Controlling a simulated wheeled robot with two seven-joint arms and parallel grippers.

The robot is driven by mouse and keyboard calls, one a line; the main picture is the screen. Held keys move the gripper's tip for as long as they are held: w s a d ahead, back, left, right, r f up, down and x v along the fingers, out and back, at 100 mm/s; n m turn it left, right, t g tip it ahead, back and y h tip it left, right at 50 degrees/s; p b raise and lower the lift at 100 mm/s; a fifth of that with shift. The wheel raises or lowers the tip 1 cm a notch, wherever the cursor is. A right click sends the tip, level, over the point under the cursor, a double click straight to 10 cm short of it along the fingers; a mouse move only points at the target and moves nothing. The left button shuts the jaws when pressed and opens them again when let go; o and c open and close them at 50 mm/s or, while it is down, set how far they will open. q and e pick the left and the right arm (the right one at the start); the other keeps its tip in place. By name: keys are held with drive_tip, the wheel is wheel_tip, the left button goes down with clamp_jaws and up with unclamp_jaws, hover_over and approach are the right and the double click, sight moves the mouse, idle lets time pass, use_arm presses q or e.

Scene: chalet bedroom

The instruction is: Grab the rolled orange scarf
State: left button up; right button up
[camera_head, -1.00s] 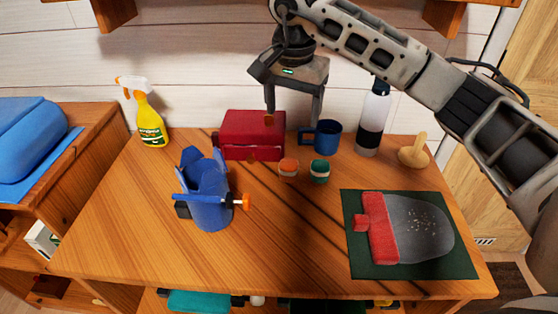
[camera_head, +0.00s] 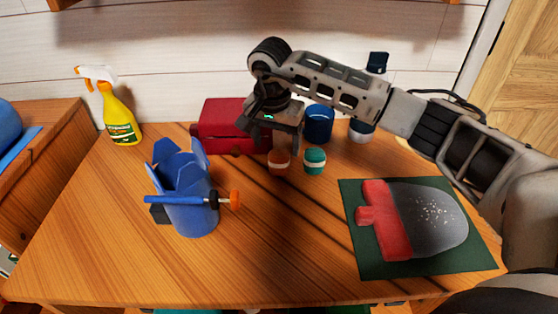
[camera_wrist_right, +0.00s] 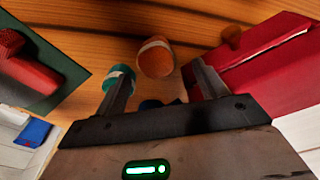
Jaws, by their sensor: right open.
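The rolled orange scarf (camera_head: 279,162), a small roll with a pale band, stands on the wooden table in front of the red box. My right gripper (camera_head: 284,146) is open, pointing down just above and behind the scarf. In the right wrist view the orange scarf (camera_wrist_right: 156,60) shows between and slightly beyond the tips of the open fingers (camera_wrist_right: 161,72). I cannot tell whether a finger touches it. A similar teal roll (camera_head: 315,162) stands close to its right, and in the wrist view it lies by the other finger. My left gripper is not in view.
The red box (camera_head: 222,126) and a blue mug (camera_head: 319,123) stand behind. A blue holder (camera_head: 189,208) with a clamp is front left, a yellow spray bottle (camera_head: 121,118) back left. A green mat (camera_head: 366,264) carrying a red-handled item lies right. The front middle is clear.

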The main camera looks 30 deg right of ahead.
sight(278, 154)
drive_tip(key=shift+d+f+p, duration=0.2)
drive_tip(key=shift+f+p, duration=0.05)
drive_tip(key=shift+f, duration=1.3)
drive_tip(key=shift+d+f+p, duration=0.15)
drive_tip(key=shift+f+p, duration=0.05)
drive_tip(key=shift+f, duration=1.35)
drive_tip(key=c, duration=1.1)
